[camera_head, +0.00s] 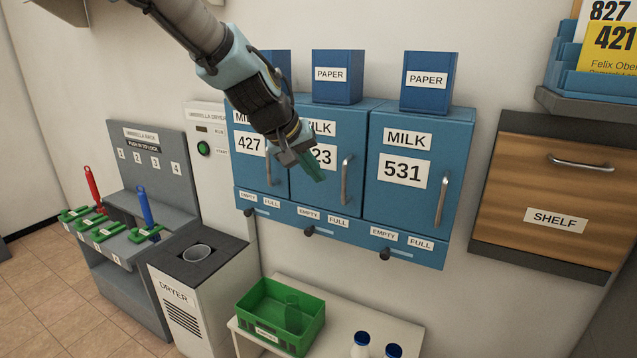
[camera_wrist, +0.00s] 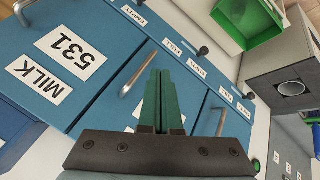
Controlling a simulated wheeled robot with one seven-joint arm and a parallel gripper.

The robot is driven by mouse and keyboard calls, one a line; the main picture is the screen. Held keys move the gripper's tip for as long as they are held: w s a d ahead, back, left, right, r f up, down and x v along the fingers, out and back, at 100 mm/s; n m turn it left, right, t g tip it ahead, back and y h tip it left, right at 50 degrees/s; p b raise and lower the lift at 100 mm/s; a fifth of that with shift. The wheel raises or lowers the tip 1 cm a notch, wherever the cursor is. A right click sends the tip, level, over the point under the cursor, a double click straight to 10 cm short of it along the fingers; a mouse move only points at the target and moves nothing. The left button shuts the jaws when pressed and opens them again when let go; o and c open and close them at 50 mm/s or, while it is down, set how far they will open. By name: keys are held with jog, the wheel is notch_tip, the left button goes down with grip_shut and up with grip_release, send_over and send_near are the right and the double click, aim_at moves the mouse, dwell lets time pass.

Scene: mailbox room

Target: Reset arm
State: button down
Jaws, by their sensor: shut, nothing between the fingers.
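My gripper (camera_head: 313,167) hangs from my arm in front of the blue milk cabinet (camera_head: 415,217), near its middle door. In the head view the gripper covers part of that door's number label. In the wrist view my gripper's green fingers (camera_wrist: 163,100) are together with nothing between them. The cabinet doors look closed, and their metal handles, such as the one on door 531 (camera_head: 441,196), stand clear of the fingers in the wrist view.
Blue PAPER boxes (camera_head: 337,90) stand on the cabinet. A white table (camera_head: 400,332) below holds a green crate (camera_head: 262,333) and white bottles with blue caps (camera_head: 361,346). The umbrella dryer (camera_head: 180,290) and grey rack (camera_head: 150,190) stand left. A wooden SHELF cabinet (camera_head: 590,200) is right.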

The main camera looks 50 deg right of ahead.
jog(key=shift+s+b+v, duration=0.2)
jog(key=shift+s+v, duration=0.05)
jog(key=shift+v, duration=0.7)
jog(key=shift+s+b+v, duration=0.2)
jog(key=shift+v, duration=0.8)
jog(key=shift+s+b+v, duration=0.2)
jog(key=shift+s+v, duration=0.05)
jog(key=shift+v, duration=0.7)
jog(key=w+a+f+n+t+y, duration=0.15)
jog(key=w+a+f, duration=0.25)
jog(key=w+a, duration=0.5)
jog(key=w+a+f+n+t+y, duration=0.15)
jog(key=w+a+f, duration=0.35)
jog(key=a, duration=0.8)
jog(key=s+a+f+n+y, duration=0.1)
jog(key=a+f+n+y, duration=0.1)
jog(key=a, duration=1.2)
jog(key=s+a+f+n+g+y, duration=0.1)
jog(key=a+f+n+y, duration=0.1)
jog(key=a, duration=1.2)
jog(key=shift+s+f+n, duration=0.2)
jog(key=shift+f+n, duration=0.3)
jog(key=shift+f, duration=0.45)
